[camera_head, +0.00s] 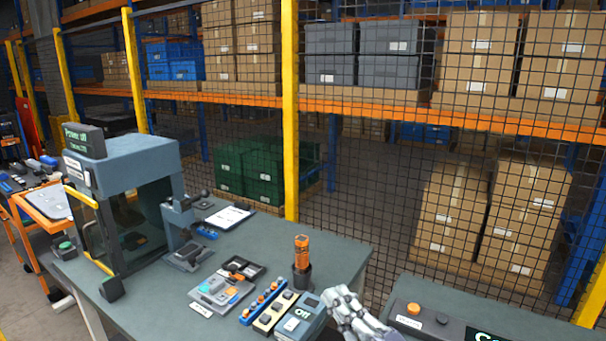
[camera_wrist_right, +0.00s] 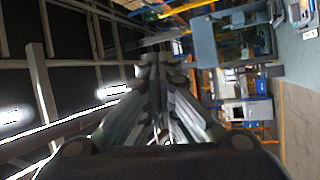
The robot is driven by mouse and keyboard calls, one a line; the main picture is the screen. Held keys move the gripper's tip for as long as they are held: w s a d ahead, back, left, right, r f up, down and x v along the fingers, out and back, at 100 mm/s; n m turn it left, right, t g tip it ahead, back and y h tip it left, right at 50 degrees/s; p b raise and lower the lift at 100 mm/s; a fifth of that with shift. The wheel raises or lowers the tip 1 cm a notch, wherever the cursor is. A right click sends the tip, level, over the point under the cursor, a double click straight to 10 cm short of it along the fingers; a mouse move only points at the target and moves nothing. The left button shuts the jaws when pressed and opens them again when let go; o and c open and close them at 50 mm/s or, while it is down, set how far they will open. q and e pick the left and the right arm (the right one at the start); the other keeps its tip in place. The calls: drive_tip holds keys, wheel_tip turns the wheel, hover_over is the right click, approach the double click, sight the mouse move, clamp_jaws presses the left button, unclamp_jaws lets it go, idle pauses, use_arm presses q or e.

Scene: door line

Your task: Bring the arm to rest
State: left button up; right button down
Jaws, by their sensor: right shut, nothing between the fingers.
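My right gripper (camera_head: 340,298) shows at the bottom of the head view, near the front right corner of the grey-green table (camera_head: 130,310). It is shut and empty. In the right wrist view its fingers (camera_wrist_right: 158,70) come together in front of the camera with nothing between them. The wrist view is turned on its side. In the head view the gripper appears to the right of a small grey device with a screen (camera_head: 303,312); I cannot tell how high above the table it is. My left gripper is not in view.
A grey enclosure with a yellow-handled door (camera_head: 125,150) stands on the table at left. An orange-and-black tool in a holder (camera_head: 302,262) stands near the gripper. A second bench with an orange button (camera_head: 413,309) is at right. A mesh fence (camera_head: 370,170) closes off the back.

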drive_tip(key=s+d+f+m+g+h, duration=0.2)
drive_tip(key=s+d+f+m+h, duration=0.1)
drive_tip(key=d+f+m+h, duration=0.4)
drive_tip(key=s+d+f+m+g+h, duration=0.3)
drive_tip(key=d+f+m+h, duration=0.2)
drive_tip(key=d+f+m, duration=0.35)
drive_tip(key=s+a+f+m+g, duration=0.1)
drive_tip(key=s+f+m+g, duration=0.1)
drive_tip(key=s+f+g, duration=0.65)
drive_tip(key=s+a+f+m+g, duration=0.15)
drive_tip(key=s+f, duration=0.35)
drive_tip(key=s, duration=0.8)
wheel_tip(320, 180, down, 28)
drive_tip(key=s+g+b, duration=0.1)
drive_tip(key=b, duration=0.2)
drive_tip(key=s+d+f+b, duration=0.1)
drive_tip(key=s+d+f, duration=0.1)
drive_tip(key=s+f, duration=0.6)
drive_tip(key=s+d+f+g+b, duration=0.1)
drive_tip(key=s+d+f, duration=0.1)
drive_tip(key=s+f, duration=0.7)
wheel_tip(320, 180, down, 2)
drive_tip(key=shift+s+f+y, duration=0.2)
drive_tip(key=shift+f+y, duration=0.05)
drive_tip(key=shift+y, duration=0.05)
